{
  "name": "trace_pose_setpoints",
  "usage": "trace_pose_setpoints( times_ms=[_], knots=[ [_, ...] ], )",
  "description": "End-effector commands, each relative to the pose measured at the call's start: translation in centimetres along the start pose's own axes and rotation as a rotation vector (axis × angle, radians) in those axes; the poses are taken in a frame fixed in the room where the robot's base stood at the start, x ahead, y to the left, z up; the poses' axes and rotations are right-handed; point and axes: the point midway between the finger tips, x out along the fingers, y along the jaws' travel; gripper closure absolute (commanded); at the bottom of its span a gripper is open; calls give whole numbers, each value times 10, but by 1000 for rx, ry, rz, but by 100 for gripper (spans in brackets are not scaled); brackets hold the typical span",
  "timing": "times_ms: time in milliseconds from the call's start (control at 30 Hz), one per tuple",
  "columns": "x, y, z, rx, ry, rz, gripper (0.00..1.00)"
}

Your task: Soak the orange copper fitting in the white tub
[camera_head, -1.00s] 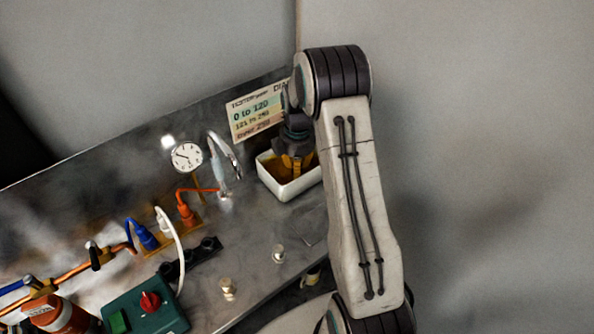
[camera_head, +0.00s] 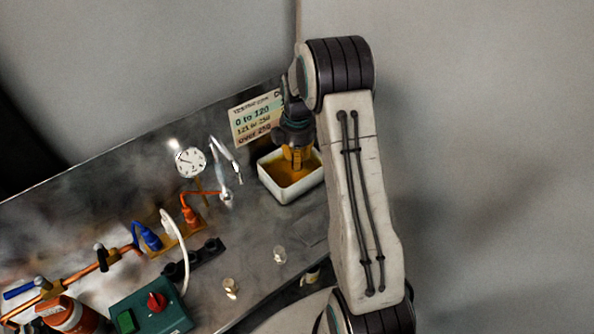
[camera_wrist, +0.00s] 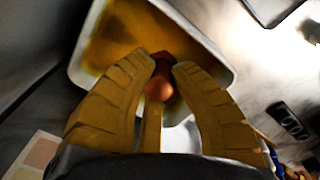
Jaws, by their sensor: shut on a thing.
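The white tub (camera_head: 283,195) stands at the back of the metal bench and holds amber liquid (camera_head: 290,172). It fills the top of the wrist view (camera_wrist: 215,55). My gripper (camera_head: 297,167) points down over the tub. Its yellow fingers are shut on the orange copper fitting (camera_wrist: 158,88), whose rounded end shows between the fingertips in the wrist view (camera_wrist: 163,70). The fitting is hidden by the fingers in the head view. I cannot tell whether it touches the liquid.
A sign (camera_head: 256,118) stands behind the tub. A dial gauge (camera_head: 190,162) and a metal tap (camera_head: 226,165) are left of it.

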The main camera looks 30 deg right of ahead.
Motion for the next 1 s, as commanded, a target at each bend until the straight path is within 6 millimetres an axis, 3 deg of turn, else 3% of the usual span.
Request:
trace_pose_setpoints(
  times_ms=[600, 1000],
  knots=[
    [-45, 2, 0, 0, 0, 2, 100],
    [-46, 2, 0, 0, 0, 1, 100]
  ],
)
